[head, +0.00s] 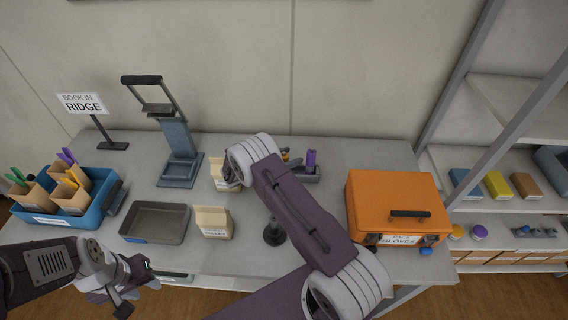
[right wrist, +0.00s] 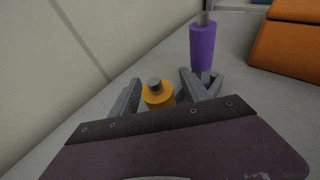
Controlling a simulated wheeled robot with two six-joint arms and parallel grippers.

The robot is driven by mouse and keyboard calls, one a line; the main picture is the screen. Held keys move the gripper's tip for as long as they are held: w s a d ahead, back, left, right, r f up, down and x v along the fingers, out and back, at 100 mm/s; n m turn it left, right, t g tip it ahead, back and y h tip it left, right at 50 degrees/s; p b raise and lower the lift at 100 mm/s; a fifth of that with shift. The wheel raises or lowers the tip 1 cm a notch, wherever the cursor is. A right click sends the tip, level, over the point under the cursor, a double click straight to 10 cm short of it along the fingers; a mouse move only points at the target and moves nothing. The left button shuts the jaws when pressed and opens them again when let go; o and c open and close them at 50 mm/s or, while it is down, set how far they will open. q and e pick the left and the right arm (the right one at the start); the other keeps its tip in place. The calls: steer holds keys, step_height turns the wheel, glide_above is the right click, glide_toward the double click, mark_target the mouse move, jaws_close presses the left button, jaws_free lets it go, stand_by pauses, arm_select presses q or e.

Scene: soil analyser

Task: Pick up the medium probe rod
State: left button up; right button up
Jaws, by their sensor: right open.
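A probe rod with an orange-yellow collar and grey tip (right wrist: 157,95) stands between the open fingers of my right gripper (right wrist: 158,92) in the right wrist view. A rod with a longer purple collar (right wrist: 202,45) stands behind it to the right, just beyond the right finger. In the head view the purple rod (head: 311,159) stands in a grey holder (head: 308,176) at the back of the bench. My right arm hides part of that holder and the right gripper there. I cannot tell which rod is the medium one. My left gripper (head: 138,288) is low at the left, near the bench's front edge.
An orange case (head: 385,190) stands right of the holder. Small cartons (head: 213,221), a grey tray (head: 156,236), a blue bin (head: 104,197) and a grey press stand (head: 179,170) are on the left. A shelf rack (head: 515,205) stands at the right.

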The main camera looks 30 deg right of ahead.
jaws_close()
step_height(320, 180, up, 10)
stand_by(0.6)
